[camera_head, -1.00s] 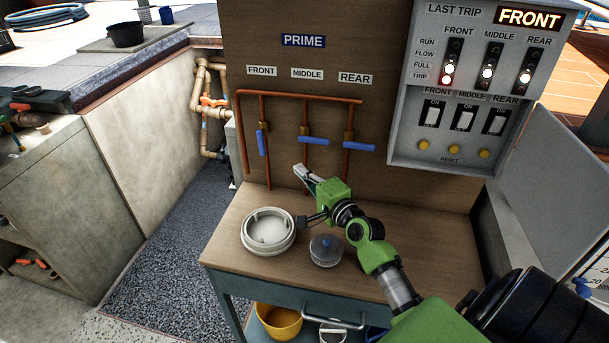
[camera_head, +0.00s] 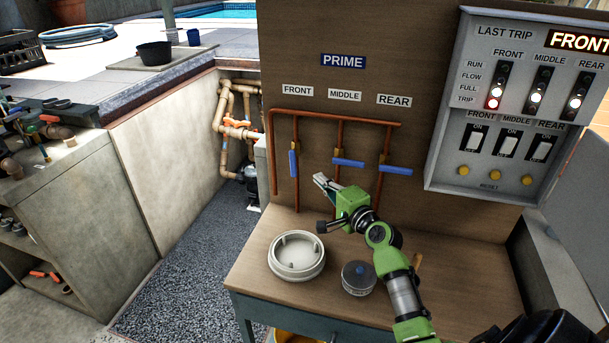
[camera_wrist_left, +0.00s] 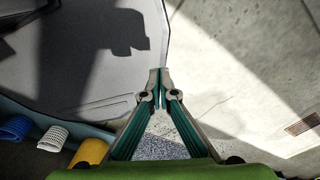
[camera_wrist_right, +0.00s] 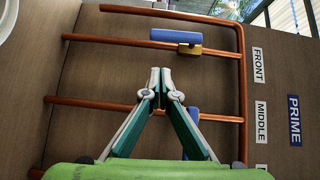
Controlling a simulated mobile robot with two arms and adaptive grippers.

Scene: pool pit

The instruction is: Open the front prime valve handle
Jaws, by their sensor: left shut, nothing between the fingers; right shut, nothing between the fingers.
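The blue front prime valve handle (camera_head: 293,163) hangs upright, in line with its copper pipe, below the FRONT label. In the right wrist view it is the blue bar (camera_wrist_right: 176,36) near the top, lying along its pipe. My right gripper (camera_head: 320,181) is shut and empty, just right of and below this handle, apart from it. The right wrist view shows its closed fingertips (camera_wrist_right: 160,72) between the front and middle pipes. The left wrist view shows my left gripper (camera_wrist_left: 158,72) shut and empty, away from the valves.
The blue middle handle (camera_head: 348,162) and rear handle (camera_head: 396,170) lie across their pipes, close to my right gripper. A white round lid (camera_head: 297,277) and a grey pot (camera_head: 358,292) sit on the bench below. A switch box (camera_head: 505,120) is at right.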

